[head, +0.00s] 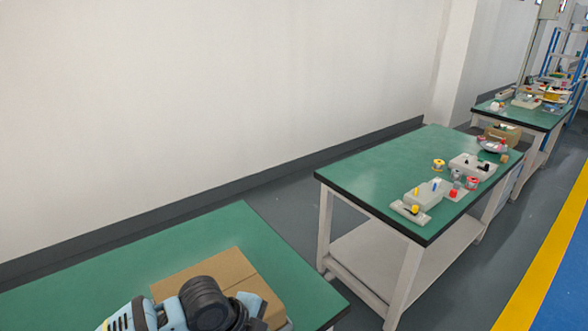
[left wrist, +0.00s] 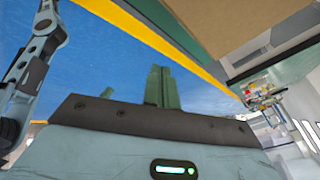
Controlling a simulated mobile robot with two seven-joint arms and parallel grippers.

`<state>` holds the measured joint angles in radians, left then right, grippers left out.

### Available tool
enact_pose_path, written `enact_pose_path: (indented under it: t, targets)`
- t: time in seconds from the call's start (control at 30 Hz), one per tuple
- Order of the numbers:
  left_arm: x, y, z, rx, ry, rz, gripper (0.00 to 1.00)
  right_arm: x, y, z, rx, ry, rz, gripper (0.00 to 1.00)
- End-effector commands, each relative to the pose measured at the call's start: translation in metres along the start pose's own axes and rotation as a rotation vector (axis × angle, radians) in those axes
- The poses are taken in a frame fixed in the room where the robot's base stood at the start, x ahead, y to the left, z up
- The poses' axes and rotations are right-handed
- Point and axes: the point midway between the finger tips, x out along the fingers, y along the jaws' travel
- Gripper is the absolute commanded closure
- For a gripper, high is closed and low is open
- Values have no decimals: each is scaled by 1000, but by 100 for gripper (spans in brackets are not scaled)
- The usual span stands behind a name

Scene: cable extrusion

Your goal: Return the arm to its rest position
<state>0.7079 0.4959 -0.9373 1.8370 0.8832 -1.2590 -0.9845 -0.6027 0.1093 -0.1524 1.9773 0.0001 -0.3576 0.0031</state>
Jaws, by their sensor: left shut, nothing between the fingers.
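In the left wrist view my left gripper (left wrist: 162,88) shows as a pair of greenish fingers standing close together beyond the dark bracket of the wrist. It is shut and empty, with blue floor behind it. In the head view part of my blue-grey arm with a black joint (head: 205,302) shows at the bottom edge, in front of a brown cardboard box (head: 235,272). The gripper itself is hidden there. My right gripper is in neither view.
The box rests on the near green table (head: 210,235). A second green table (head: 380,165) carries grey fixtures (head: 428,194) and small spools (head: 438,164). A farther table (head: 540,118) holds more parts. A white wall is behind; a yellow floor stripe (head: 545,255) runs at the right.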

Motion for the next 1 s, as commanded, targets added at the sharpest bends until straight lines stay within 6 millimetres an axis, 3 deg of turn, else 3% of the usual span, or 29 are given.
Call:
enact_pose_path:
  t: [0.1,0.27,0.57,0.77,1.0]
  targets:
    - [21,13,-11,-179,72,-88,100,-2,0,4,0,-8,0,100]
    - [40,29,-11,-429,139,-207,100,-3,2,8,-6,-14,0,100]
    - [59,83,18,-901,197,-415,100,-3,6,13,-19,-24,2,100]
    - [60,144,52,-1182,174,-552,100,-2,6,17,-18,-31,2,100]
    - [46,230,88,-1421,98,-693,100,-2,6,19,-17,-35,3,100]
